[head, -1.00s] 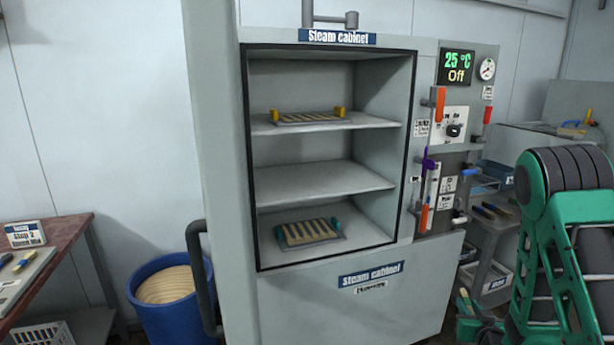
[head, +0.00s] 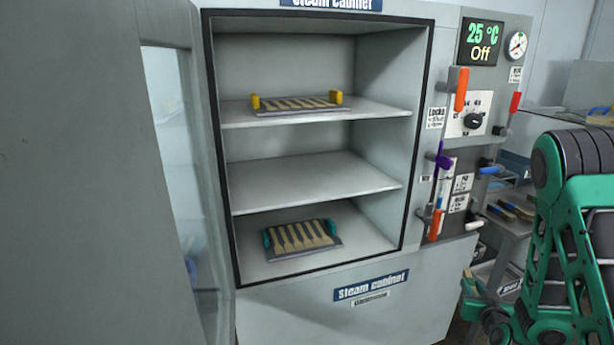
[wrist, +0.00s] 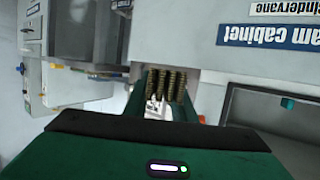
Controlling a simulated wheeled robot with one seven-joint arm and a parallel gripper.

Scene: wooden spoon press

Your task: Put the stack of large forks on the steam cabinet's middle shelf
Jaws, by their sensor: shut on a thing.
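The steam cabinet (head: 385,310) stands open in front of me. Its middle shelf (head: 305,182) is bare. The top shelf (head: 375,108) holds a rack of wooden pieces with yellow ends (head: 297,104); the bottom shelf holds a similar rack with teal ends (head: 300,238). My gripper (head: 482,292) is low at the right in the head view, outside the cabinet and below shelf height. In the wrist view, which is upside down, my gripper (wrist: 160,98) is shut on several columns of stacked brown wooden pieces, the stack of large forks (wrist: 172,84). Its lower part is hidden by the gripper.
The open cabinet door (head: 85,180) fills the left of the head view. Coloured levers, such as an orange one (head: 461,90) and a purple one (head: 440,157), stick out right of the opening. A grey cart (head: 510,225) with pieces stands behind my arm.

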